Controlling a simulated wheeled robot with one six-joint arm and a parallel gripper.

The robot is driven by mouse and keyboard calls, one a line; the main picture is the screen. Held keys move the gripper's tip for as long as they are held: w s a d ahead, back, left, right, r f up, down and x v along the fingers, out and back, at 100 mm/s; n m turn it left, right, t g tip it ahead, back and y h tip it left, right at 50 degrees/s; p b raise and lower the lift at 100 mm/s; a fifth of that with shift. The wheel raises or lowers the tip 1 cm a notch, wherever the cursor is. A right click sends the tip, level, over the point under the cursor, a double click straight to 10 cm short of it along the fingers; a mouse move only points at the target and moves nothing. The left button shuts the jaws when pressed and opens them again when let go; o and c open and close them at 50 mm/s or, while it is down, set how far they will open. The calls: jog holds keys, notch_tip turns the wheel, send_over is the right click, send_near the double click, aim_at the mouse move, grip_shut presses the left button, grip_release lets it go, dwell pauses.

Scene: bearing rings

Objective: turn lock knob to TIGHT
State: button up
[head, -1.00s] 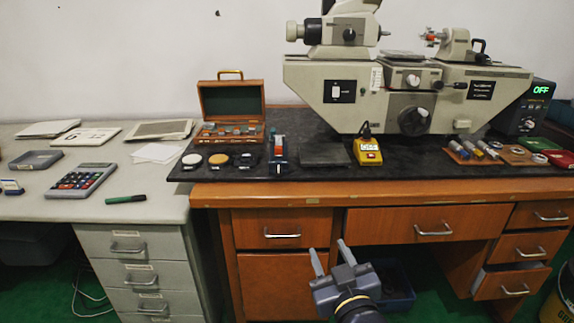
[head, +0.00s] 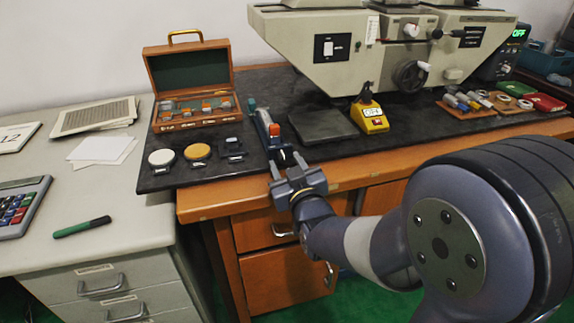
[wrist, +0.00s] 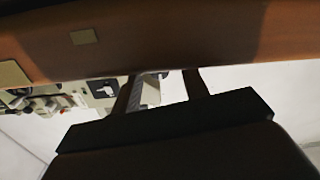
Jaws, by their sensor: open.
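The beige measuring machine (head: 290,38) stands on the black mat. A light round knob (head: 411,30) sits on its carriage, with a dark lever with a light end (head: 437,34) to the right. A dark handwheel (head: 408,77) is below. I cannot tell which is the lock knob, and no TIGHT mark is readable. My gripper (head: 288,165) is open and empty at the bench's front edge, in front of the red-and-blue tool and well left of these knobs. In the wrist view my gripper (wrist: 162,88) shows two separated fingers with nothing between them.
The red-and-blue tool (head: 268,128), a dark plate (head: 322,124) and a yellow box (head: 370,115) stand near the mat's front. An open wooden case (head: 158,82) is left. Brown trays (head: 465,108) with small parts lie right. The wooden bench edge (head: 370,165) crosses the wrist view (wrist: 180,40).

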jog(key=shift+c, duration=0.3)
grip_shut()
jog(key=shift+f+m+b, duration=0.1)
jog(key=shift+m+b, duration=0.3)
jog(key=shift+b, duration=0.1)
jog(key=shift+m+b, duration=0.9)
jog(key=shift+b, duration=0.2)
jog(key=shift+m+b, duration=1.5)
jog(key=shift+m, duration=0.2)
